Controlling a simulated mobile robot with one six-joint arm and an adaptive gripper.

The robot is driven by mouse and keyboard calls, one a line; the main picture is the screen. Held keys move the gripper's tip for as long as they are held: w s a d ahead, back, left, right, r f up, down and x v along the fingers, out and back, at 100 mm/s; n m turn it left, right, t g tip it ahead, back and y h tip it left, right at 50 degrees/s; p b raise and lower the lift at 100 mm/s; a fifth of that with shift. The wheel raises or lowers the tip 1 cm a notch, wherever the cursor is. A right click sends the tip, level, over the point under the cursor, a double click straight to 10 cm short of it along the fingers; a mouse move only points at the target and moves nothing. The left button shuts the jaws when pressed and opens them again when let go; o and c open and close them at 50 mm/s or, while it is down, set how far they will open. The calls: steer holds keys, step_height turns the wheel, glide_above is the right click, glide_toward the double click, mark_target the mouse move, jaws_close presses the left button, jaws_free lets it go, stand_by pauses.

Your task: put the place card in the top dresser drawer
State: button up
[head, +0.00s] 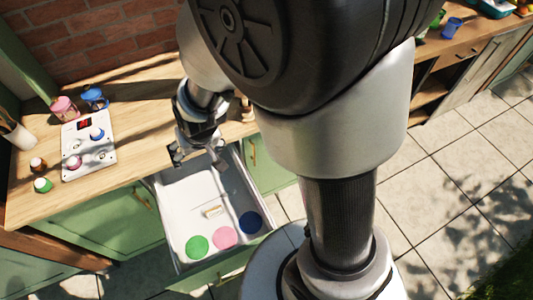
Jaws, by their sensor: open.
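The top dresser drawer (180,207) is pulled open, with a white inside and a green front. A small cream and tan piece (212,211) lies on its floor near the middle. It may be the place card, but it is too small to be sure. My gripper (197,160) is open over the back of the drawer, by the counter edge. It is behind the small piece and apart from it, and I see nothing between its fingers. My arm hides part of the counter and the drawer's back right.
Green (197,246), pink (224,238) and blue (250,222) discs lie along the drawer's front. A white panel (90,150) with knobs, pink (64,108) and blue (95,97) mugs and small jars (42,184) stand on the wooden counter (125,160). Tiled floor is clear at right.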

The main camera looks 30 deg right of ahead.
steer(key=s+d+r, duration=0.5)
steer(key=s+r, duration=0.3)
steer(key=s, duration=0.1)
steer(key=s+d+r+h, duration=0.1)
steer(key=s+d+r, duration=0.3)
steer(key=s+r, duration=0.5)
steer(key=shift+s+d, duration=0.4)
steer(key=shift+s, duration=0.4)
